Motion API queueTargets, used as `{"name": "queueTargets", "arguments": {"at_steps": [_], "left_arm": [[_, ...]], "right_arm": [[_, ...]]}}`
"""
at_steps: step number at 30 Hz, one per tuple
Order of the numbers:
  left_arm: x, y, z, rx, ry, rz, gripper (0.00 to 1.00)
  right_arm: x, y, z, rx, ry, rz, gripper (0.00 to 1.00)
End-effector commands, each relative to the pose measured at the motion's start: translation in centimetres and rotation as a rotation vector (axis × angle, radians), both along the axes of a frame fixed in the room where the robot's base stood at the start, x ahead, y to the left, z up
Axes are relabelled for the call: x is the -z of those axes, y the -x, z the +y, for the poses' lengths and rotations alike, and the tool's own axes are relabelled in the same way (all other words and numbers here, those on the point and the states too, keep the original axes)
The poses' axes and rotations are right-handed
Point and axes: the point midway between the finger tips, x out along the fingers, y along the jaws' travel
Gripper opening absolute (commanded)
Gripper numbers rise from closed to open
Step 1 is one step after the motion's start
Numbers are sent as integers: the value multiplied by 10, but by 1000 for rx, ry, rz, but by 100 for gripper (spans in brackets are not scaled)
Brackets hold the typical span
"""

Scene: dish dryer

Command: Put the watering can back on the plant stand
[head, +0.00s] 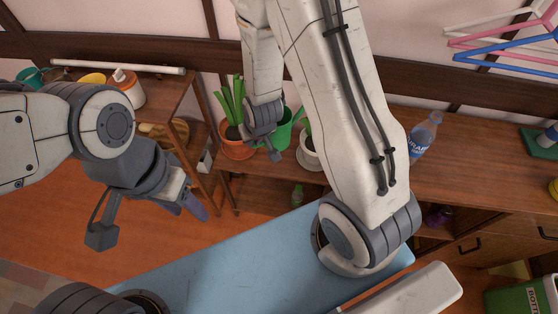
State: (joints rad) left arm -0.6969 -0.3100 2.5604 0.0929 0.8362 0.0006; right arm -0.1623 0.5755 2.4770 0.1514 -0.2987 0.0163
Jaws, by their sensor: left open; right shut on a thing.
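The green watering can (286,130) is partly hidden behind my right gripper and arm, between two potted plants. My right gripper (271,146) is shut on it. The wooden plant stand (262,172) is below, with a terracotta pot (237,147) left of the can and a pale pot (308,152) right of it. I cannot tell whether the can touches the stand's top. My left gripper (192,205) is open and empty, at the left above the floor, apart from the stand.
A wooden shelf (165,95) with dishes stands at the back left. A long wooden counter (465,165) with a clear bottle (424,136) runs to the right. A light blue surface (240,265) lies in front. Coloured hangers (505,42) are at upper right.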

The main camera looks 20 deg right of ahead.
Motion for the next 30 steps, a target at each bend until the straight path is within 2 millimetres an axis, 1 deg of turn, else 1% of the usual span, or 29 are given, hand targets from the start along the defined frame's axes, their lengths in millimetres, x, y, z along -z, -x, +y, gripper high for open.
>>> {"name": "queueTargets", "arguments": {"at_steps": [1, 9, 12, 15, 19, 24, 26, 29, 30], "left_arm": [[28, 0, 0, 0, 0, 0, 50], [97, 0, 0, 1, 0, 0, 50], [121, 0, 0, 1, 0, 0, 50], [140, 0, 0, 1, 0, 0, 50], [157, 0, 0, 1, 0, 0, 50], [167, 0, 0, 1, 1, -1, 50], [173, 0, 0, 1, 1, -1, 50], [188, 0, 0, 1, 1, -1, 50], [195, 0, 0, 1, 1, -1, 50]], "right_arm": [[32, 4, 8, -6, -1, 2, 0], [121, 26, 37, -1, 1, 4, 0], [150, 34, 46, -1, 7, 2, 0], [175, 41, 52, 2, 12, 0, 0], [197, 48, 57, 3, 19, -4, 0], [209, 52, 59, 7, 24, -8, 0], [211, 48, 57, 9, 25, -11, 0], [214, 35, 48, 15, 22, -16, 0], [215, 27, 43, 17, 22, -18, 0]]}}
